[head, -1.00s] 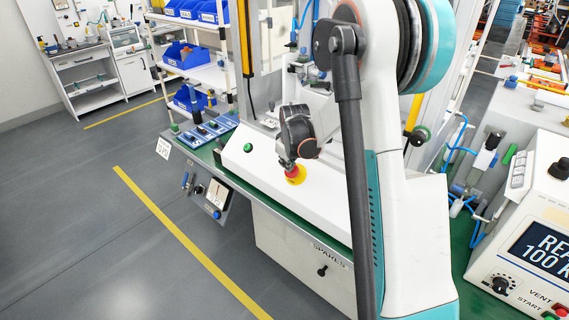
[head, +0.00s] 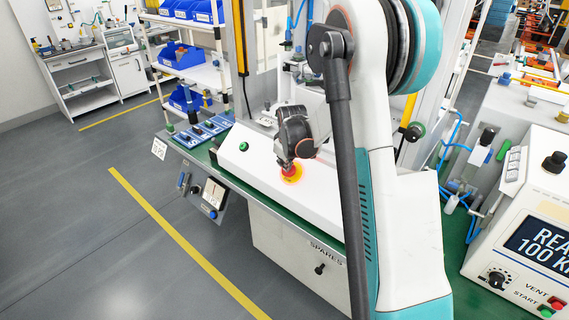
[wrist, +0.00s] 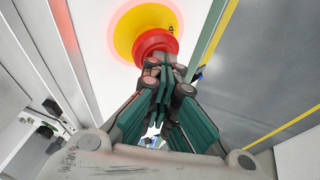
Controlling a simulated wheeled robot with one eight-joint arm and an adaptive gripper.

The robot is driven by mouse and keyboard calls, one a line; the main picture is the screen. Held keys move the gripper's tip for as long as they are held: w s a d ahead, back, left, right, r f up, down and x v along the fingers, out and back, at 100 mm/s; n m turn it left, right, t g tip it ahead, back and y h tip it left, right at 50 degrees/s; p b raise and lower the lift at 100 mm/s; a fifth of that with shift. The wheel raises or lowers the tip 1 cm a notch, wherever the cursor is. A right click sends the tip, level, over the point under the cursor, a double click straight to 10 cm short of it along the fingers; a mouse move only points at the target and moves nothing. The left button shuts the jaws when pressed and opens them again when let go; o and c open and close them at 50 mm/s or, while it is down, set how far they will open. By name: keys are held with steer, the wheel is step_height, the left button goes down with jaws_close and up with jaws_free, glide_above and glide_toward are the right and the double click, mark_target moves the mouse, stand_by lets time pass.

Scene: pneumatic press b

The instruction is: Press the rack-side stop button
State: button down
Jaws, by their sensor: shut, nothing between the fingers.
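A red stop button (head: 289,174) on a yellow disc sits on the white sloped panel (head: 255,161). My gripper (head: 286,164) is shut and empty, with its fingertips at the button. In the wrist view the red button (wrist: 155,42) lies just beyond my closed fingertips (wrist: 164,68), which overlap its lower edge and appear to touch it. A pinkish-red glow rings the yellow disc in both views. My arm hides the right part of the panel, so I cannot see whether another stop button is there.
A green button (head: 243,146) is left of the stop button on the same panel. Blue switch boxes (head: 207,129) stand at the bench's left end. A rack with blue bins (head: 180,55) stands behind. A white READY-type display unit (head: 530,235) is at right. Floor at left is clear.

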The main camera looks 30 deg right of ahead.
steer(key=shift+s+a+r+p, duration=0.1)
steer(key=shift+a+r+p, duration=0.05)
steer(key=shift+r+p, duration=0.2)
steer(key=a+p+v, duration=0.1)
steer(key=p+v, duration=0.3)
steer(key=v, duration=0.8)
steer(key=shift+a+r, duration=0.3)
steer(key=shift+a, duration=0.1)
